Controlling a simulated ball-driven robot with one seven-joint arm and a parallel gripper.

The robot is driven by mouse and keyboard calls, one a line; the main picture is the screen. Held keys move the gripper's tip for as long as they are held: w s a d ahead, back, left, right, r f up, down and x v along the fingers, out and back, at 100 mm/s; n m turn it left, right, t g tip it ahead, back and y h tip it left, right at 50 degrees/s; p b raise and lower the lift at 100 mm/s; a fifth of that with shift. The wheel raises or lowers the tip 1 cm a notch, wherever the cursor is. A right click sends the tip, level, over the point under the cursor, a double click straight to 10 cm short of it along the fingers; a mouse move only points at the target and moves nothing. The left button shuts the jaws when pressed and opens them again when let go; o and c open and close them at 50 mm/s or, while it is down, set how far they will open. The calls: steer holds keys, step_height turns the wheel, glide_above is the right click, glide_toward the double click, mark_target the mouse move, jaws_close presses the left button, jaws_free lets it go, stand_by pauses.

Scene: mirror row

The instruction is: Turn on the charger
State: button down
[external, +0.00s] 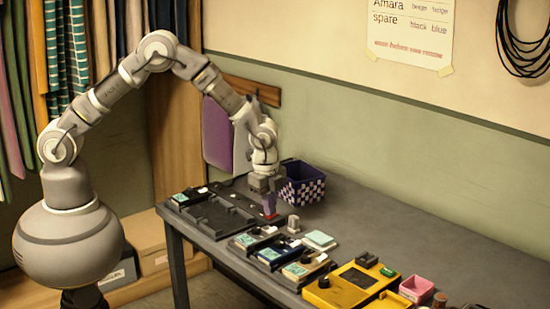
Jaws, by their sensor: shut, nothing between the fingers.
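A dark flat unit with recessed bays, which looks like the charger (217,217), lies at the left end of the grey table (395,228). A power switch on it is too small to make out. My gripper (270,214) points down just right of the dark unit, low over the table. Its fingers are shut with nothing between them. Whether the fingertips touch anything below cannot be told. The gripper and wrist hide part of the table behind them.
A purple-and-white checkered basket (303,184) stands close behind my gripper. Several small devices with pale green tops (305,267) line the front edge. A yellow case (343,287) and a pink box (416,289) lie to the right. The back right table is clear.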

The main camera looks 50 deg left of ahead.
step_height(320, 180, up, 14)
steer(key=s+p, duration=0.2)
steer(key=p, duration=0.4)
steer(key=shift+w+f, duration=0.15)
steer(key=shift+t, duration=0.3)
steer(key=w+f+b, duration=0.1)
steer(key=f+b, duration=0.1)
steer(key=f, duration=0.2)
steer(key=w+f+b, duration=0.1)
steer(key=f+b, duration=0.1)
steer(key=f, duration=0.3)
steer(key=w+f+b, duration=0.1)
steer(key=f+b, duration=0.2)
steer(key=f, duration=0.1)
steer(key=shift+f, duration=0.35)
